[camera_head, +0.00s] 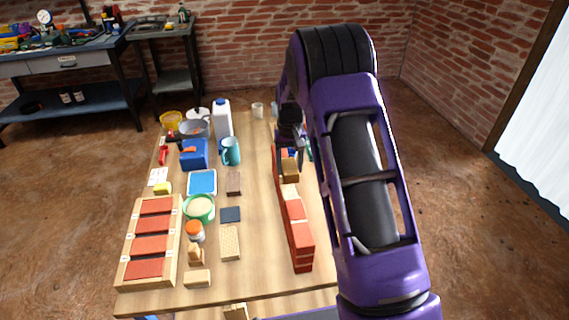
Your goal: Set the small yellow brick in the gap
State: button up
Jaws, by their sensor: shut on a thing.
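A low wall of red bricks (298,228) runs lengthwise along the right side of the table. My gripper (289,154) is over the far part of this wall, pointing down. It is shut on a small dull-yellow brick (290,171), seen just below the fingers at wall height. The brick's underside and the gap are hidden, so I cannot tell whether the brick touches the wall. My purple arm covers the right side of the table and part of the wall's far end.
A wooden tray (178,211) of red bricks lies at the front left. A green bowl (199,208), orange-lidded jar (194,231), blue container (195,154), teal mug (231,151) and white bottle (222,119) crowd the left and back. Bare table lies left of the wall's near end.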

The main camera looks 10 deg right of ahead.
jog(key=shift+f+b, duration=1.4)
jog(key=shift+f, duration=1.95)
jog(key=shift+f, duration=0.3)
jog(key=o, duration=1.4)
jog(key=shift+o, duration=0.2)
jog(key=shift+f, duration=0.1)
jog(key=shift+r+p, duration=2.55)
jog(key=shift+r, duration=1.55)
